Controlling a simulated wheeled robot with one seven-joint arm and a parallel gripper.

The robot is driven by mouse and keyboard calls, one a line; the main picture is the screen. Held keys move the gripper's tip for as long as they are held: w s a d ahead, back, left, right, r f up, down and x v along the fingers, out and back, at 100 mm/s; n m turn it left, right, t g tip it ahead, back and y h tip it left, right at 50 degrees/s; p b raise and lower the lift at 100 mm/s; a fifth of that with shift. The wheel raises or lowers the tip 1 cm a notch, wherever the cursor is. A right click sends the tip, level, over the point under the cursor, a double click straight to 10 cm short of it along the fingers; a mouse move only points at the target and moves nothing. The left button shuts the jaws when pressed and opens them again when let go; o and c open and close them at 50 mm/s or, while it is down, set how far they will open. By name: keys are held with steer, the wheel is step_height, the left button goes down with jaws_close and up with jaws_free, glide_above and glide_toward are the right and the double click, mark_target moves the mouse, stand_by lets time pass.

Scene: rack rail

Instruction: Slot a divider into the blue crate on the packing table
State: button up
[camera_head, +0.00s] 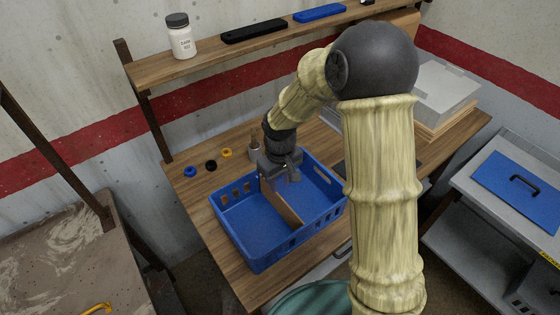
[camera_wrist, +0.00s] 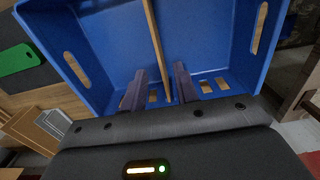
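The blue crate (camera_head: 236,250) stands on the wooden packing table (camera_head: 190,205). A thin wooden divider (camera_head: 283,205) stands on edge inside it, running from the back side toward the front side. My gripper (camera_head: 280,178) is low over the back part of the crate, at the divider's back end. In the wrist view the two dark fingers (camera_wrist: 157,70) are apart, one on each side of the divider (camera_wrist: 156,35), with gaps showing. The crate wall (camera_wrist: 110,35) surrounds them. Whether the divider's ends sit in slots cannot be made out.
A shelf (camera_head: 215,57) above the table carries a white jar (camera_head: 181,40), a black case (camera_head: 254,31) and a blue case (camera_head: 320,12). Small rings, including a yellow one (camera_head: 227,153), lie left of the crate. My arm hides the table's right middle.

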step_height(320, 180, up, 9)
steer(key=shift+f+b, duration=0.15)
steer(key=shift+b, duration=0.2)
steer(key=shift+d, duration=0.1)
steer(key=s+d+f+m+t, duration=0.2)
steer(key=s+d+m, duration=0.4)
steer(key=s+d, duration=0.6)
steer(key=shift+s+d+m+t, duration=0.2)
steer(key=shift+d+m+t, duration=0.15)
steer(key=shift+d, duration=0.25)
